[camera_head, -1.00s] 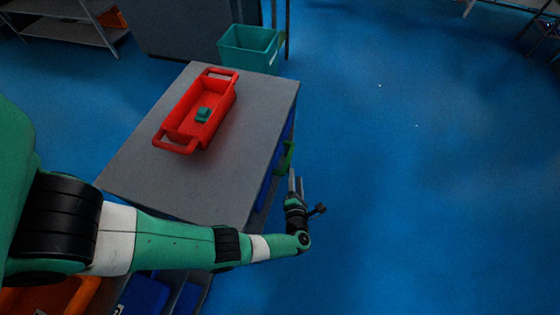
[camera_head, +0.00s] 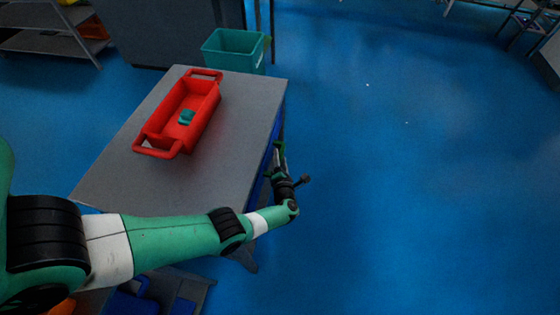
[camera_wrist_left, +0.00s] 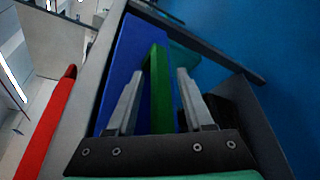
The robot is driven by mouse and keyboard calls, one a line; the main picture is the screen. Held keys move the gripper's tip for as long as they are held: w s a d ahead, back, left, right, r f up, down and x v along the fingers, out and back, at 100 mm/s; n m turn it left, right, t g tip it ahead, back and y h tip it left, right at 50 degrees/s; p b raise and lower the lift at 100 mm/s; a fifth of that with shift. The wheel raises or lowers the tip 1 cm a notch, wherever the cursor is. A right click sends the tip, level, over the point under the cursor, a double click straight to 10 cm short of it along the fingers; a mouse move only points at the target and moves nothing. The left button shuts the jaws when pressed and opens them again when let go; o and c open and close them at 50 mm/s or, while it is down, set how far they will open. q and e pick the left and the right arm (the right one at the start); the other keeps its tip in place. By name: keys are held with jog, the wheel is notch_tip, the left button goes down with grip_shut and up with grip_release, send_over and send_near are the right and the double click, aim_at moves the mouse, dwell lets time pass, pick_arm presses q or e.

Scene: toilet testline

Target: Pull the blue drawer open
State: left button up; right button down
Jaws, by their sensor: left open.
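The blue drawer (camera_wrist_left: 128,70) is in the side of the grey-topped cart, and its face fills the middle of the left wrist view. A green handle (camera_wrist_left: 160,85) stands out from that face. My left gripper (camera_wrist_left: 159,76) is open, with one finger on each side of the handle. I cannot tell whether either finger touches it. In the head view my left gripper (camera_head: 280,158) is beside the cart's right side, and the drawer shows only as a thin blue strip. My right gripper is not in view.
A red tray (camera_head: 150,141) with a small teal object (camera_head: 187,117) sits on the cart top (camera_head: 225,150). A teal bin (camera_head: 234,52) stands beyond the cart's far end. The blue floor (camera_head: 400,200) to the right of the cart is clear.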

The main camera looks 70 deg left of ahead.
pick_arm(q)
jog(key=shift+c, duration=0.4)
grip_shut()
dwell(1.1)
